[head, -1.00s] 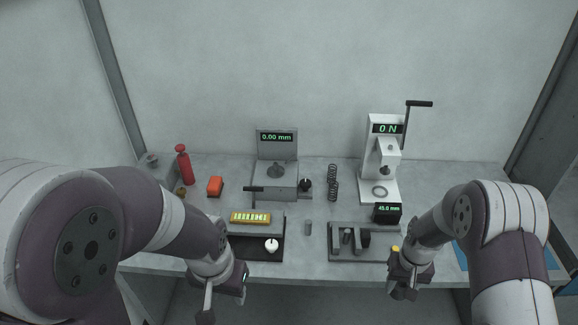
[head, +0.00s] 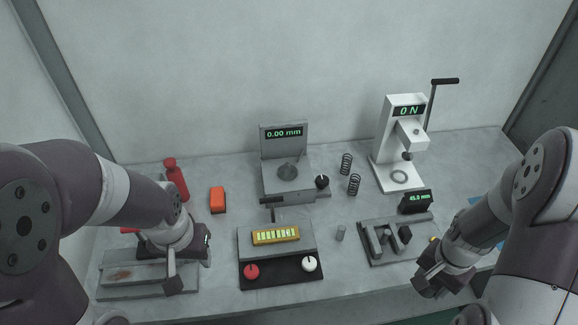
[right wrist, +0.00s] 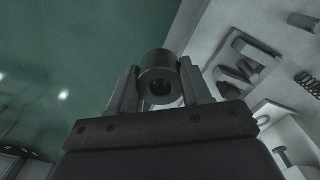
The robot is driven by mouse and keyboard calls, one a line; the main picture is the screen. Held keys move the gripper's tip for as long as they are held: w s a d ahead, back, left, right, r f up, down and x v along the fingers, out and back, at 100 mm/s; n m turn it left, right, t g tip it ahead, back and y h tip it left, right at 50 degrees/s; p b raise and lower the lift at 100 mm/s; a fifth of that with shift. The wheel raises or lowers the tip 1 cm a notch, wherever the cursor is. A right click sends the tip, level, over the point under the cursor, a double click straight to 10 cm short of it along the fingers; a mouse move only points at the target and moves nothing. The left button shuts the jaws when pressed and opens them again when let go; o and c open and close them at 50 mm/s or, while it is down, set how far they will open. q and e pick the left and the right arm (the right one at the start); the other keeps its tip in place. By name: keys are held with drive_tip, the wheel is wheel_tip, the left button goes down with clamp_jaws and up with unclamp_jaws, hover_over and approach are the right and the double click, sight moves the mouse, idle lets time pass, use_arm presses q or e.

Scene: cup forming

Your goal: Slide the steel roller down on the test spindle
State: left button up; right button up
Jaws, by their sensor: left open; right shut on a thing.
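The steel roller (right wrist: 155,76), a dark hollow cylinder with a round bore, is between the fingers of my right gripper (right wrist: 158,85), which is shut on it. In the head view my right gripper (head: 432,283) is at the table's front right edge, apart from the fixtures; the roller cannot be made out there. A round disc with a short upright pin (head: 288,171) stands on the grey unit reading 0.00 mm; it may be the test spindle, but I cannot tell for sure. My left gripper (head: 190,265) is open and empty above a grey block at the left.
A white press (head: 400,145) reading 0 N stands at back right, with two springs (head: 350,175) beside it. A grey fixture (head: 390,240) with a 45.0 mm display is front right. A box with a yellow display (head: 276,235) is front centre; a small cylinder (head: 340,233) stands between them.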

drive_tip(key=shift+w+d+f, duration=0.2)
drive_tip(key=shift+w+d, duration=0.1)
drive_tip(key=shift+w, duration=0.05)
drive_tip(key=shift+s+a+r, duration=0.15)
drive_tip(key=shift+s+a, duration=0.05)
use_arm(q)
drive_tip(key=shift+w+d, duration=0.15)
use_arm(e)
drive_tip(key=shift+w+d, duration=0.1)
